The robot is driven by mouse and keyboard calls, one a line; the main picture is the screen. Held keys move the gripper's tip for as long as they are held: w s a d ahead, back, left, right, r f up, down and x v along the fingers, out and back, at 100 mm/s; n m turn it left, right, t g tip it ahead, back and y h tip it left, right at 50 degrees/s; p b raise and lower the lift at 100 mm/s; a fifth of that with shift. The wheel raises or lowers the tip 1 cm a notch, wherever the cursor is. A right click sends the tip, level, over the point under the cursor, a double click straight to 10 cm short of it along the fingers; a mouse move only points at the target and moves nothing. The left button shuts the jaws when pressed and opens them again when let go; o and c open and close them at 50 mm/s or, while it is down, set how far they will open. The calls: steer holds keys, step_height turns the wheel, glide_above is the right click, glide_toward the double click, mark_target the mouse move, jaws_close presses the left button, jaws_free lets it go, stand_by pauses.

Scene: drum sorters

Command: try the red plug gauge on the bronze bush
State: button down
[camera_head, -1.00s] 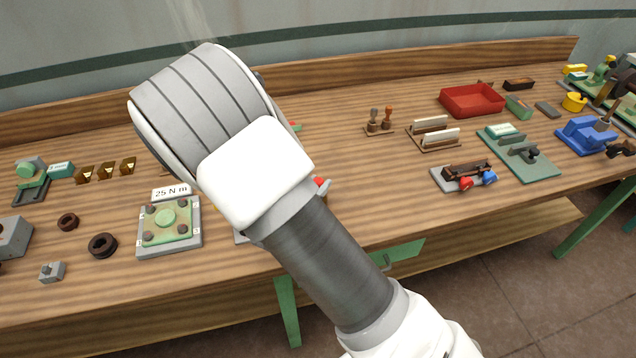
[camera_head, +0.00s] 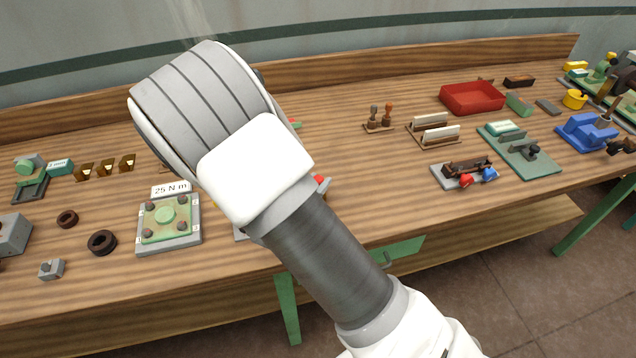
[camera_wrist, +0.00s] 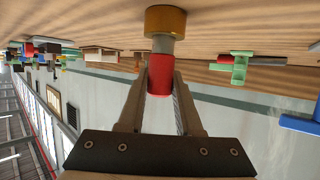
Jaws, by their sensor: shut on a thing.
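The red plug gauge (camera_wrist: 160,76) shows in the wrist view, between the two fingers of my gripper (camera_wrist: 160,88). My gripper is shut on its red handle. The gauge's grey shank (camera_wrist: 163,44) points away from my gripper and meets the bronze bush (camera_wrist: 166,20). The gauge looks in line with the bush. I cannot tell whether its end is inside the bore or only against the face. In the head view my arm hides my gripper, the gauge and the bush.
In the head view, a grey plate with a green pad (camera_head: 168,222) and dark rings (camera_head: 102,242) lie left of my arm. A red tray (camera_head: 471,98) and a fixture with red and blue knobs (camera_head: 466,174) lie right. Bare bench top (camera_head: 380,190) lies between.

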steer(key=shift+r+p, duration=1.4)
steer(key=shift+r, duration=0.35)
steer(key=shift+w, duration=0.1)
